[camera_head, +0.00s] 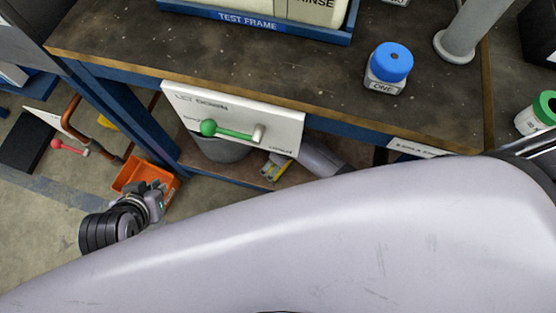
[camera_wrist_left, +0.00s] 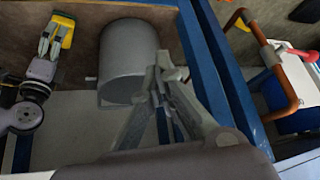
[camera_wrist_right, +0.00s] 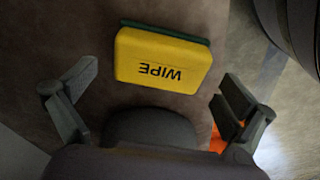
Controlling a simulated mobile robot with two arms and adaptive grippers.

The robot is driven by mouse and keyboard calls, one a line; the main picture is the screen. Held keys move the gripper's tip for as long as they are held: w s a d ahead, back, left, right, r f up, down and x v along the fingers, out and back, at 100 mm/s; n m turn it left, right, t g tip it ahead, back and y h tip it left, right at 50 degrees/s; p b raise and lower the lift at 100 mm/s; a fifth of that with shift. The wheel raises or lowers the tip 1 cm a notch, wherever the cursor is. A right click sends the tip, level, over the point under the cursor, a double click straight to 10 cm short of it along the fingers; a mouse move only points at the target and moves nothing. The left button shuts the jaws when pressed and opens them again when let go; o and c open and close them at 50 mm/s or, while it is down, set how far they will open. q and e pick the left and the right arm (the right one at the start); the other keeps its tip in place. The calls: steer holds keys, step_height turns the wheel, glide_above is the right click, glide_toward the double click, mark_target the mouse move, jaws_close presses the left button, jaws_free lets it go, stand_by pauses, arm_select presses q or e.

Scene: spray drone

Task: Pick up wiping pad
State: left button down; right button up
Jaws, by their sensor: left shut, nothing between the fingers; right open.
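The wiping pad (camera_wrist_right: 163,62) is a yellow block with a dark green edge, marked WIPE. It lies on the brown lower shelf and also shows in the left wrist view (camera_wrist_left: 67,27). My right gripper (camera_wrist_right: 152,92) is open, with its fingers spread to either side below the pad in its wrist view. The pad looks free of the fingers; the exact gap is unclear. In the head view the right gripper (camera_head: 275,168) is small and partly hidden under the bench. My left gripper (camera_wrist_left: 162,70) is shut and empty, near a grey cylinder (camera_wrist_left: 127,62); it also shows in the head view (camera_head: 157,191).
The bench (camera_head: 330,72) carries a blue-capped bottle (camera_head: 387,85) and a blue tray (camera_head: 250,24). A white panel with a green-knobbed lever (camera_head: 228,132) hangs at its front. An orange bin (camera_head: 132,172) and blue frame legs (camera_wrist_left: 232,85) stand near my left gripper. My arm covers the lower head view.

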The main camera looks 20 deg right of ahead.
steer(key=f, duration=0.1)
steer(key=f+b, duration=0.1)
steer(key=f, duration=0.1)
steer(key=shift+w+a+f+b, duration=0.15)
steer(key=shift+w+a+b, duration=0.1)
steer(key=shift+b, duration=0.15)
steer(key=shift+f, duration=0.1)
arm_select(q)
steer(key=w+d+r+t+h, duration=0.1)
steer(key=w+d+r+t, duration=0.2)
steer(key=w+r+t, duration=0.2)
steer(key=w+r, duration=0.1)
steer(key=w, duration=0.2)
steer(key=shift+w+r+t+h, duration=0.2)
steer(key=shift+w+t+h, duration=0.1)
steer(key=shift+t, duration=0.1)
steer(key=shift+d, duration=0.1)
arm_select(e)
steer(key=shift+c, duration=0.4)
steer(key=c, duration=1)
arm_select(q)
steer(key=shift+s, duration=0.1)
arm_select(e)
steer(key=shift+c, duration=0.2)
